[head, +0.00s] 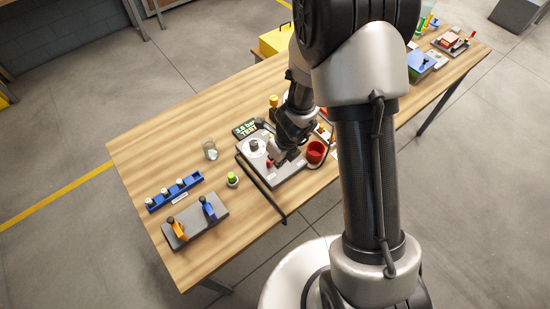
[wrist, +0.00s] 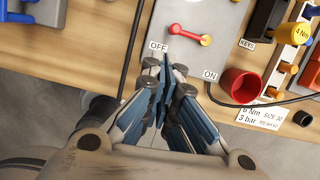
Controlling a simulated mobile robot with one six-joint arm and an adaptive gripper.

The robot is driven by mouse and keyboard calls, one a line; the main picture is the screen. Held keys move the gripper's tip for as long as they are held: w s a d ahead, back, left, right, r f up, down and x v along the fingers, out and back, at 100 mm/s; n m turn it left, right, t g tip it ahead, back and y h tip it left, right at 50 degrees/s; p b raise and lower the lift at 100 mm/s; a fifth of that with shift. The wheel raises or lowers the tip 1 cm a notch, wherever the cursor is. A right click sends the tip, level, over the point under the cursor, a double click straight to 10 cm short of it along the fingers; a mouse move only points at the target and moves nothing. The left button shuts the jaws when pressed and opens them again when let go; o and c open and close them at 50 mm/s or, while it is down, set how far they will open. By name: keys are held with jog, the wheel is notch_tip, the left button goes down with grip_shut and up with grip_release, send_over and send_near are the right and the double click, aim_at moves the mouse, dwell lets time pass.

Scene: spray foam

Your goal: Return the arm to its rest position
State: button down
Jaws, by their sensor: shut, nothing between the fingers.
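My gripper (wrist: 165,88) shows in the wrist view with its fingers together and nothing between them. It hovers near the front edge of the grey test panel (wrist: 207,15), just below a red and yellow lever (wrist: 190,34). The lever lies between the labels OFF and ON, with its yellow end toward the right. In the head view my arm reaches over the table to the grey panel (head: 285,178), and the gripper (head: 279,160) is small and partly hidden by the wrist.
On the wooden table (head: 150,150) stand a red cup (head: 315,151), a glass jar (head: 210,150), a green-topped item (head: 232,180), a blue rack (head: 174,192) and a grey holder (head: 195,221). The table's back left is clear.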

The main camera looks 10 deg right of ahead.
dwell(0.4)
jog(key=s+a+r+n+t+y+b, duration=0.1)
jog(key=s+a+r+n+b, duration=0.15)
jog(key=r+n, duration=0.55)
jog(key=s+a+r+n+t+y+b, duration=0.1)
jog(key=s+r+n+b, duration=0.1)
jog(key=r+n+b, duration=0.4)
jog(key=s+d+r+n+h+b, duration=0.1)
jog(key=s+d+n, duration=0.3)
jog(key=s+n, duration=0.4)
jog(key=s+d+r+n+h+b, duration=0.2)
jog(key=s+d+r+n, duration=0.2)
jog(key=s+n, duration=0.3)
jog(key=shift+s+d+n, duration=0.25)
jog(key=shift+s+n, duration=0.15)
jog(key=shift+s, duration=0.3)
